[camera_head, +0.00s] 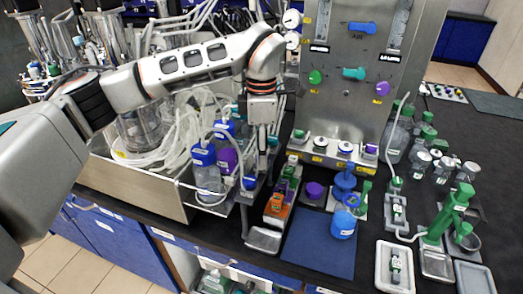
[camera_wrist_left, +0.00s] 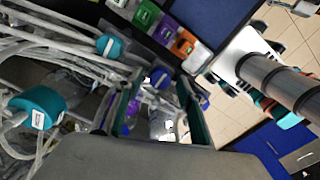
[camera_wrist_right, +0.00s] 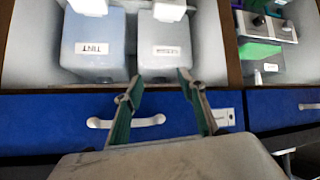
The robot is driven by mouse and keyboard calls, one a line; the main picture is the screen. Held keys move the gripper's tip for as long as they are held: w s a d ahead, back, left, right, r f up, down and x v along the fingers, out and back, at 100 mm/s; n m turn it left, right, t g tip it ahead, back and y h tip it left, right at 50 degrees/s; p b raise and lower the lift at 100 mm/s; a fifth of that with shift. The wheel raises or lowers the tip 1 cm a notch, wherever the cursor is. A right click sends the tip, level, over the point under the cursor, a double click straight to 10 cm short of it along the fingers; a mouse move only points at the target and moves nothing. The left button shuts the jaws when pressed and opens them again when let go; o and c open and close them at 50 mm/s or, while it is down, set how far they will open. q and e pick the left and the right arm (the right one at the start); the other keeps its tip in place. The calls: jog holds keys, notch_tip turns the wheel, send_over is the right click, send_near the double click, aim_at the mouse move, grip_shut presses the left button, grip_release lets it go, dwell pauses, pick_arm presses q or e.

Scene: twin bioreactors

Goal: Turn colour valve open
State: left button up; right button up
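I cannot tell which valve is the colour valve, as the labels are too small to read. On the steel panel (camera_head: 342,110) in the head view are a green knob (camera_head: 315,77), a teal handle (camera_head: 353,73), a purple knob (camera_head: 383,88) and a blue handle (camera_head: 362,28). My left gripper (camera_head: 262,160) points down left of the panel. Its fingers (camera_wrist_left: 160,108) are apart in the left wrist view, with a blue-capped item (camera_wrist_left: 160,77) seen between or beyond them. My right gripper (camera_wrist_right: 161,95) is open and empty before a bottle labelled TINT (camera_wrist_right: 93,48) and a second bottle (camera_wrist_right: 165,48).
A steel bin (camera_head: 135,185) with tubing and capped bottles stands below my left arm. A row of coloured blocks (camera_head: 280,203) and a blue mat (camera_head: 318,250) lie in front of the panel. Glassware crowds the right. Blue drawer fronts (camera_wrist_right: 60,122) lie below the bottles.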

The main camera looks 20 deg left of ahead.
pick_arm(q)
grip_shut()
